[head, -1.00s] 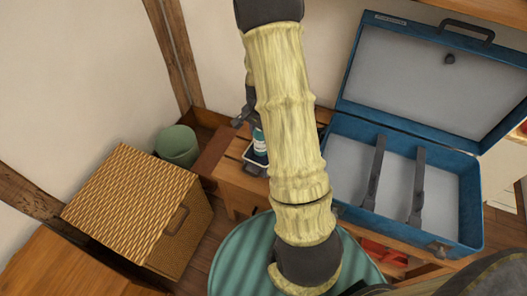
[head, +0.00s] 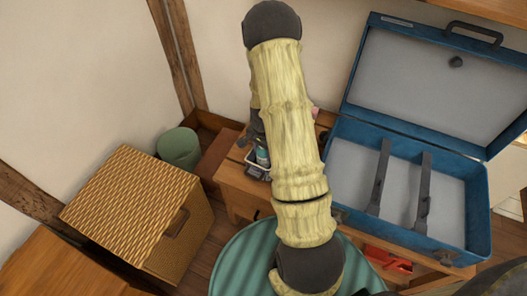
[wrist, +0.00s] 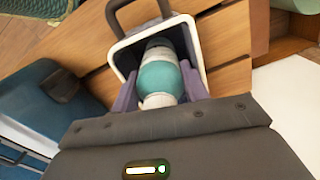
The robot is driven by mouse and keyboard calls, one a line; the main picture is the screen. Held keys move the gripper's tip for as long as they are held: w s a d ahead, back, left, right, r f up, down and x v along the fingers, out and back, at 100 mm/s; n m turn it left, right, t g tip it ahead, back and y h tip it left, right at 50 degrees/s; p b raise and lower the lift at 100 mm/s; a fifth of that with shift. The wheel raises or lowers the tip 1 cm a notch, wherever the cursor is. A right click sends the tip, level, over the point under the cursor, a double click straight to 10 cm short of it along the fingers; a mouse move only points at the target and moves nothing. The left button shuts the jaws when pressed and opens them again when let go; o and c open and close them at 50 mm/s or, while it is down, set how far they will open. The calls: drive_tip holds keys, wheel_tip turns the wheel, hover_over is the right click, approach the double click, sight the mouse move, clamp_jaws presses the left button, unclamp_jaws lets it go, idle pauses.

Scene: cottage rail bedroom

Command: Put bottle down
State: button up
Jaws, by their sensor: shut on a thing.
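The bottle (wrist: 158,78), teal in the middle with white ends, lies between the two grey-purple fingers of my gripper (wrist: 160,92) in the wrist view. My gripper is shut on it. Beyond the fingers, the bottle reaches within the white rim of a dark-lined caddy (wrist: 117,57) with a grey handle; whether it touches the caddy's floor is hidden. In the head view, a small part of the bottle (head: 262,157) shows left of my arm, at the caddy (head: 256,173) on the wooden bench (head: 235,178). My arm hides most of the gripper there.
A wicker box (head: 130,205) and a green bin (head: 179,147) are at left. A round teal-green surface (head: 240,262) is in front. A small pink thing (head: 315,112) shows behind my arm.

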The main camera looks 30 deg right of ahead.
drive_tip(key=shift+r, duration=0.1)
drive_tip(key=o, duration=0.9)
wheel_tip(320, 180, up, 12)
drive_tip(key=p, duration=0.2)
drive_tip(key=shift+p, duration=0.3)
